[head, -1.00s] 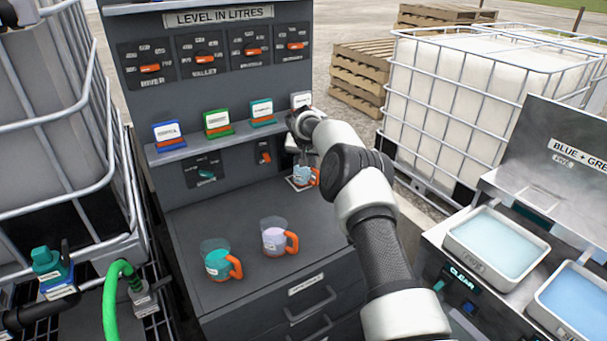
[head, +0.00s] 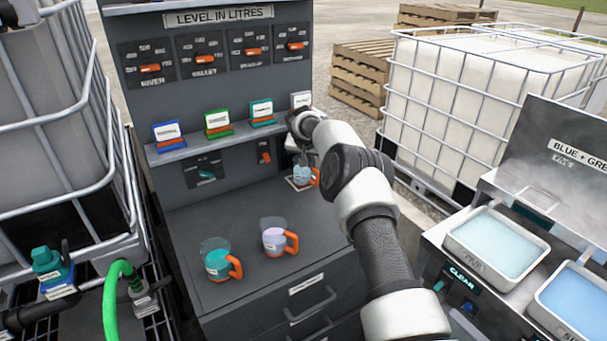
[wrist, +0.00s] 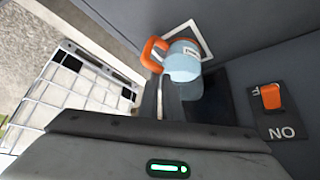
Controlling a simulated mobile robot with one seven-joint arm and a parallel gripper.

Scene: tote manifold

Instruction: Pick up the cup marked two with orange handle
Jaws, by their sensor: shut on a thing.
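A cup with an orange handle and light blue contents (head: 301,175) stands upright at the white-framed pad at the back right of the counter. It also shows in the wrist view (wrist: 182,62), with a small white label too small to read. My gripper (wrist: 170,100) is shut on this cup; in the head view my wrist partly hides the hold. A cup with teal contents (head: 217,262) and a cup with lilac contents (head: 273,237), both with orange handles, stand at the front of the counter. I cannot read a number on any cup.
Several coloured label cards (head: 217,122) stand on the shelf above the counter (head: 235,200). An orange switch (wrist: 270,96) is beside the cup in the wrist view. A caged tank (head: 440,100) and trays of blue liquid (head: 460,246) are at right. The counter's middle is clear.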

